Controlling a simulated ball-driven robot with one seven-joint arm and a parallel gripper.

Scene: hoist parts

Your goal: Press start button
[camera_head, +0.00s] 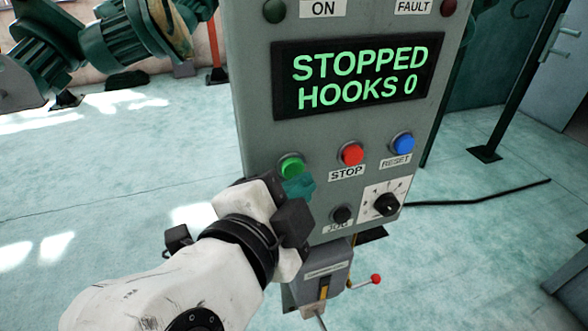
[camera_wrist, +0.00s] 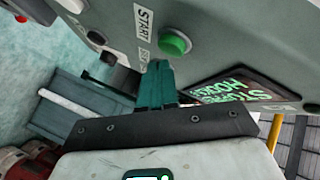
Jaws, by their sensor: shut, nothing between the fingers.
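The round green button (camera_head: 291,167) sits on the front of the grey control panel (camera_head: 258,92), left of the red STOP button. It also shows in the wrist view (camera_wrist: 175,43), beside a white START label (camera_wrist: 143,20). My gripper (camera_head: 299,187) is shut and empty, its teal fingers just below and right of the green button in the head view. In the wrist view the fingertips (camera_wrist: 158,66) point at the panel close to the button; I cannot tell whether they touch anything. The START label is hidden behind my gripper in the head view. The display (camera_head: 358,75) reads STOPPED, HOOKS 0.
Right of the green button are the red STOP button (camera_head: 352,153) and blue RESET button (camera_head: 402,144). Below are a black JOG button (camera_head: 342,215) and a rotary knob (camera_head: 386,204). A red-knobbed lever (camera_head: 375,279) sticks out underneath. Open floor lies left.

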